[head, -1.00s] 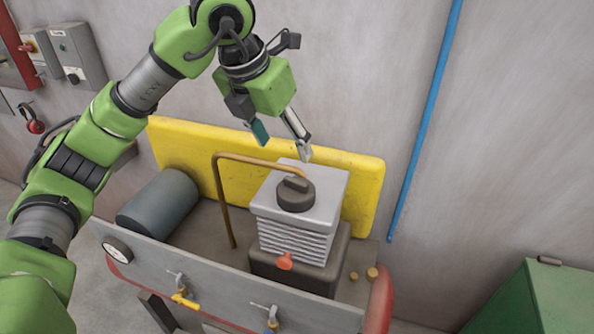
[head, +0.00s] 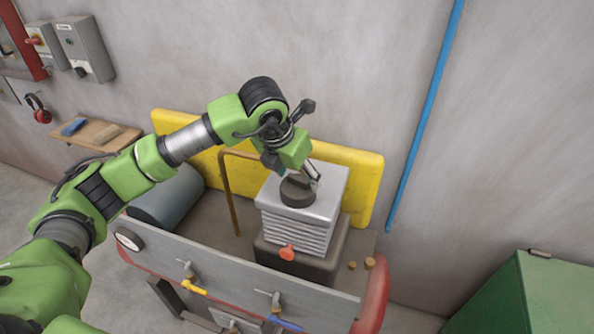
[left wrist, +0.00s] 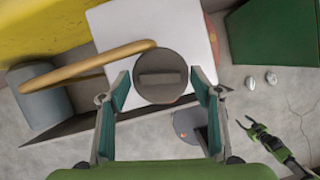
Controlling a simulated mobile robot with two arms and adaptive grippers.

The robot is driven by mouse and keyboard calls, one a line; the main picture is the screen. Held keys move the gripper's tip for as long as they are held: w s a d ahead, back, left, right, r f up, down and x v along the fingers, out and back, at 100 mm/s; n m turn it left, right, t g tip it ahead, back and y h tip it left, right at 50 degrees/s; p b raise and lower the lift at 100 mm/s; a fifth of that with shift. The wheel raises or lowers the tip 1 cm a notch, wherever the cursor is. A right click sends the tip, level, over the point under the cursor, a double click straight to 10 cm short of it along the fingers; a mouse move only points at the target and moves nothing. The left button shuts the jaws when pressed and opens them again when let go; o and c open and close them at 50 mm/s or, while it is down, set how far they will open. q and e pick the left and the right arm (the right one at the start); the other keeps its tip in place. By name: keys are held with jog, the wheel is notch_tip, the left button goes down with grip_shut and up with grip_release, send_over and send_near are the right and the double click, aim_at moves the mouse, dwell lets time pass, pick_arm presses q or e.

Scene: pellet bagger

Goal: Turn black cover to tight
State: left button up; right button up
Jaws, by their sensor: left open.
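The black cover (head: 297,191) is a round dark cap with a raised bar across its top. It sits on the grey ribbed block (head: 300,222) of the machine. My left gripper (head: 294,172) is just above and behind it, pointing down. In the left wrist view the cover (left wrist: 160,76) lies between the open fingers (left wrist: 161,88), with a gap on each side. I cannot tell the height left between the fingertips and the cover. My right gripper (left wrist: 250,124) shows small at the lower right of the left wrist view.
A bent brass pipe (head: 228,190) rises left of the block, close to my left arm. A yellow panel (head: 362,180) stands behind it. A grey cylinder (head: 172,197) lies at left. The front panel (head: 235,266) carries taps and a gauge. A green cabinet (head: 535,300) stands at right.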

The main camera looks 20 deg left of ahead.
pick_arm(q)
jog(key=shift+f, duration=0.1)
jog(key=shift+c, duration=0.3)
jog(key=c, duration=1)
jog(key=shift+c, duration=0.2)
